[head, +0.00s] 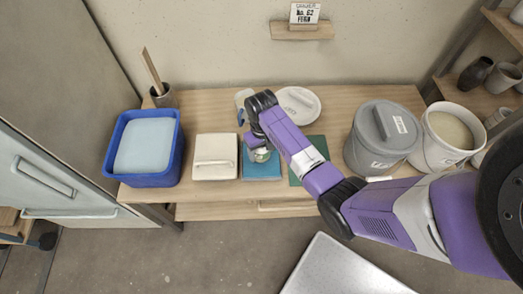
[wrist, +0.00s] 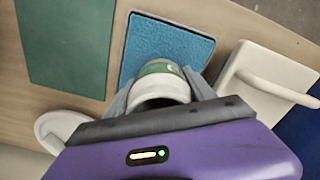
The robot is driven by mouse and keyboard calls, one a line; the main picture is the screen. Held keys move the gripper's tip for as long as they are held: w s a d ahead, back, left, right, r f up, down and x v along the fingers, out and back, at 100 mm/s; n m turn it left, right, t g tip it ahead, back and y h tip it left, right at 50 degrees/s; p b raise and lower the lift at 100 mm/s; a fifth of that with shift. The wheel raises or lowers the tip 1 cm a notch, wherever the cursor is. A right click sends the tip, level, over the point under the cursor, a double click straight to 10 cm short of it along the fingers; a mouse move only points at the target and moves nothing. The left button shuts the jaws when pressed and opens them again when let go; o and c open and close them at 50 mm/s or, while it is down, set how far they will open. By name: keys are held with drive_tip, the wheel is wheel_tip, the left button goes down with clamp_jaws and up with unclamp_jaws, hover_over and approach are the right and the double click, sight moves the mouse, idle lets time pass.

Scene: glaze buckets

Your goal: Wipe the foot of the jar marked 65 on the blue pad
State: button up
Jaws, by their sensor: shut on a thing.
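My gripper (wrist: 158,92) is shut on a small pale jar with a green band (wrist: 160,70). The band carries a white mark that I cannot read as a number. The jar also shows in the head view (head: 261,155), partly hidden by my gripper. The pad also shows in the head view (head: 262,171), on the wooden table. I cannot tell whether the jar's foot touches the pad.
A cream lidded box (head: 214,170) stands left of the pad, then a blue tub (head: 120,178). A green mat (head: 295,176) lies right of it. A grey lidded bucket (head: 372,150) and an open white bucket (head: 430,155) stand farther right. A white lid (head: 305,97) lies behind.

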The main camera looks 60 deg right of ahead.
sight(262, 167)
drive_tip(key=shift+f+b, duration=0.4)
drive_tip(key=shift+f, duration=0.2)
idle(0.4)
